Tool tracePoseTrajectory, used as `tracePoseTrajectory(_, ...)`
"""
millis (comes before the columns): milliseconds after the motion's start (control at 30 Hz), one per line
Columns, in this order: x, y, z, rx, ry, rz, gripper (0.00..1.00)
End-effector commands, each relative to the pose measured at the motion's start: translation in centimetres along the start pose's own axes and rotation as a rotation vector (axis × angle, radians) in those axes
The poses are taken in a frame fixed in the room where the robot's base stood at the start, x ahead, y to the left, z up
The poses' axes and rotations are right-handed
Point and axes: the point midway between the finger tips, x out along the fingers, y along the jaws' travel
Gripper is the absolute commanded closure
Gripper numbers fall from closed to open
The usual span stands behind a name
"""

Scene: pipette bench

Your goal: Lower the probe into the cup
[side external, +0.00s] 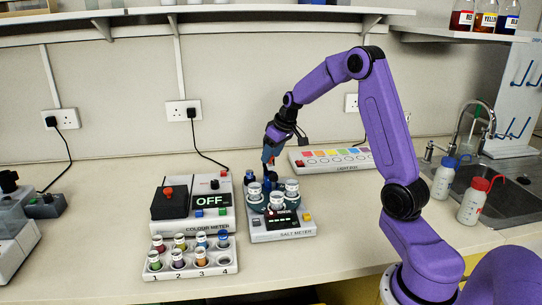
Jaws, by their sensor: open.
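The salt meter (299,230) stands on the bench at the picture's middle. Its round turntable carries white cups, one at the left (255,191), one at the right (292,188) and one at the front (277,200). Dark and blue upright parts (250,177) stand behind the cups. I cannot tell for sure which of them is the probe, or whether its tip is in a cup. My gripper (268,158) points down just above these parts, at the back of the turntable. It is open; its fingertips are small, and any contact is unclear.
The colour meter (227,222), showing OFF, stands left of the salt meter. A rack (216,264) of several coloured vials is in front of it. A light box (325,165) lies behind at the right. Wash bottles (473,204) stand by the sink. The front bench is clear.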

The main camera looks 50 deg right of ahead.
Motion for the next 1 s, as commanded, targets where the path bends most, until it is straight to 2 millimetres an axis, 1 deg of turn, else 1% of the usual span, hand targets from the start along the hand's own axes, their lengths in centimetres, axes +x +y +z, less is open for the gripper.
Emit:
tracePoseTrajectory(33,-0.6,0.2,-0.5,-0.001,0.014,0.007,0.46)
tracePoseTrajectory(167,-2.2,0.3,-1.3,-0.003,0.018,0.008,0.46)
tracePoseTrajectory(367,-5.5,0.3,-2.5,-0.002,0.021,0.010,0.46)
tracePoseTrajectory(1000,-16.2,0.1,-2.2,-0.001,0.012,0.006,0.46)
